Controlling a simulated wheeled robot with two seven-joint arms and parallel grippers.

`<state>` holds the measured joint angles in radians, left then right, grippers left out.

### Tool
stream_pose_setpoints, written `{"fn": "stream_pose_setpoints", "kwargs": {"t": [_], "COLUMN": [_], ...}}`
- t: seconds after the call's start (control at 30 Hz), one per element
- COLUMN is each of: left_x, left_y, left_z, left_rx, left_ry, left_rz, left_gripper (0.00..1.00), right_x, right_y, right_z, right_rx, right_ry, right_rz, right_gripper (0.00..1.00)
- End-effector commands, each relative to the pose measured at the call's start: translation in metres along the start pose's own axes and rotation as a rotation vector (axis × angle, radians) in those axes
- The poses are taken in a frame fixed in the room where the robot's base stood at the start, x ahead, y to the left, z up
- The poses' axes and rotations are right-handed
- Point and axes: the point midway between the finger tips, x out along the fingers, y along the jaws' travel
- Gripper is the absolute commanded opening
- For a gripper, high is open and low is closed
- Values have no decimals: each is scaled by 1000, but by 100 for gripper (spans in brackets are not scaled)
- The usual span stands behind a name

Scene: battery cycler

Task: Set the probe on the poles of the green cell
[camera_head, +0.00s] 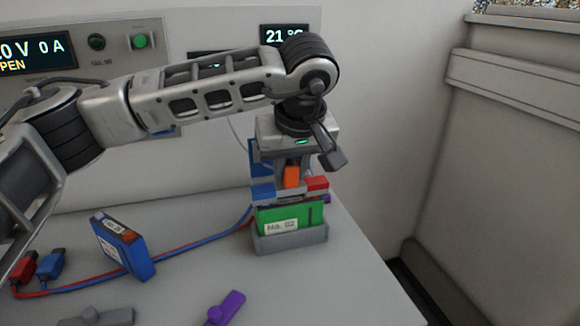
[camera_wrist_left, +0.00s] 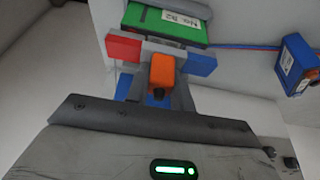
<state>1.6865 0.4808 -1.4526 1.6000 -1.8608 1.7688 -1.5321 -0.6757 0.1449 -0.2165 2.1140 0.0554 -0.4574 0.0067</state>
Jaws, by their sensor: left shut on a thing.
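The green cell (camera_head: 304,214), labelled No. 02, stands upright in a grey holder (camera_head: 290,241) near the table's right side. It also shows in the left wrist view (camera_wrist_left: 150,20). My left gripper (camera_head: 291,170) points down above the cell, shut on the orange grip of the probe (camera_head: 291,178). The probe's blue end (camera_head: 263,191) and red end (camera_head: 317,184) sit at the left and right of the cell's top; in the left wrist view the probe (camera_wrist_left: 161,68) lies across in front of the cell. I cannot tell whether its ends touch the poles. My right gripper is out of view.
A blue cell (camera_head: 122,246) stands tilted at the left. Red and blue plugs (camera_head: 24,266) lie at far left, their cables running to the holder area. A purple piece (camera_head: 226,307) and a grey piece (camera_head: 105,317) lie in front. The instrument panel (camera_head: 85,95) stands behind.

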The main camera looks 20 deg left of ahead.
Motion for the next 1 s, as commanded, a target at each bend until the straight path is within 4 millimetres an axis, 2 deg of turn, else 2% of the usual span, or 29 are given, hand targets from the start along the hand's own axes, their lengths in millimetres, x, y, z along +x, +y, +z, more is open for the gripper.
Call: {"fn": "stream_pose_setpoints", "kwargs": {"t": [0.8, 1.0], "left_x": [-58, -66], "left_y": [0, 0], "left_z": [-24, -27], "left_rx": [0, 0], "left_ry": [0, 0], "left_rz": [1, 1], "left_gripper": [0, 0], "right_x": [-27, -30], "right_y": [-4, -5], "right_z": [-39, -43], "right_rx": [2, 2], "right_ry": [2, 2], "right_rz": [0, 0], "right_gripper": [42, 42]}}
